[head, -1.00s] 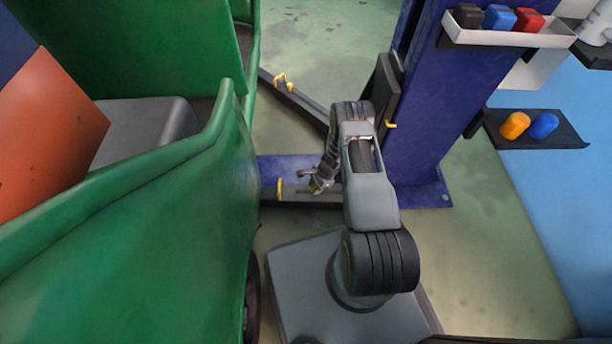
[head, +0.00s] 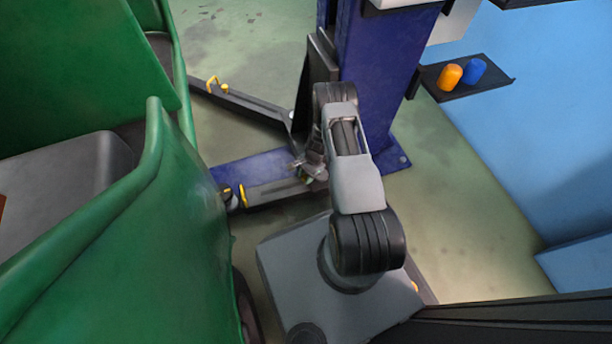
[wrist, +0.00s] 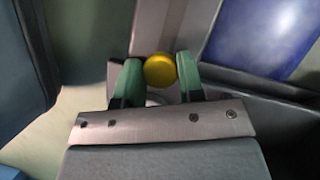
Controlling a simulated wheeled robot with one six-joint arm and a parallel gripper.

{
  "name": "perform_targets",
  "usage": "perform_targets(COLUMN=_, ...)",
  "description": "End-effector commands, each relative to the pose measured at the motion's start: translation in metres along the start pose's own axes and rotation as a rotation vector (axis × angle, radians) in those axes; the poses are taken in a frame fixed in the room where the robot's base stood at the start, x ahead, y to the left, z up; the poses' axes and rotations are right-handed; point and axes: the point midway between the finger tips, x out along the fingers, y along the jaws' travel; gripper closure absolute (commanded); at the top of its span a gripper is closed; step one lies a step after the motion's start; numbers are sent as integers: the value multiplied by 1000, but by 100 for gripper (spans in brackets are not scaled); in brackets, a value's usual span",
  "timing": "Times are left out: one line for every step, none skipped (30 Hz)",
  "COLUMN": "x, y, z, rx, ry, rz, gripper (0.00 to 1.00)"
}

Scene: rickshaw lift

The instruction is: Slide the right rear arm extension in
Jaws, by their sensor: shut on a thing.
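The near lift arm (head: 275,193) is a dark bar low over the floor, running left from the blue post (head: 365,90). A yellow piece (head: 242,195) and a dark round pad (head: 228,198) show at its left end, by the green rickshaw (head: 180,220). My gripper (head: 310,172) is low at the bar, close to the post. In the wrist view my gripper's green fingers (wrist: 160,75) are shut on a yellow handle (wrist: 159,69), with a grey bar beyond it. The joint between extension and outer arm is too small to make out.
The far lift arm (head: 245,103) reaches left from the post with yellow handles (head: 213,83). A dark shelf (head: 466,82) holds an orange and a blue piece. The rickshaw stands close on the left. Green floor (head: 450,210) is open on the right.

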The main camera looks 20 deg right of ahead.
Motion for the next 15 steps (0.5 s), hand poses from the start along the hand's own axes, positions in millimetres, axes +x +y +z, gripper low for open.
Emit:
perform_targets(x=0, y=0, z=0, rx=-3, ry=1, rz=0, gripper=64)
perform_targets(x=0, y=0, z=-1, rx=-2, ry=1, rz=0, gripper=61)
perform_targets(x=0, y=0, z=-1, rx=-2, ry=1, rz=-1, gripper=57)
perform_targets(x=0, y=0, z=-1, rx=-1, ry=1, rz=-1, gripper=54)
perform_targets(x=0, y=0, z=-1, rx=-1, ry=1, rz=-1, gripper=51)
perform_targets(x=0, y=0, z=-1, rx=-1, ry=1, rz=-1, gripper=47)
perform_targets(x=0, y=0, z=-1, rx=-1, ry=1, rz=-1, gripper=44)
perform_targets(x=0, y=0, z=-1, rx=-1, ry=1, rz=-1, gripper=42)
perform_targets(x=0, y=0, z=-1, rx=-1, ry=1, rz=-1, gripper=40)
perform_targets(x=0, y=0, z=-1, rx=-1, ry=1, rz=-1, gripper=40)
perform_targets(x=0, y=0, z=-1, rx=0, ry=1, rz=-1, gripper=40)
perform_targets(x=0, y=0, z=-1, rx=0, ry=1, rz=-1, gripper=40)
perform_targets(x=0, y=0, z=-1, rx=0, ry=1, rz=-1, gripper=40)
perform_targets(x=0, y=0, z=-1, rx=0, ry=1, rz=-1, gripper=40)
perform_targets(x=-1, y=0, z=0, rx=0, ry=1, rz=-1, gripper=40)
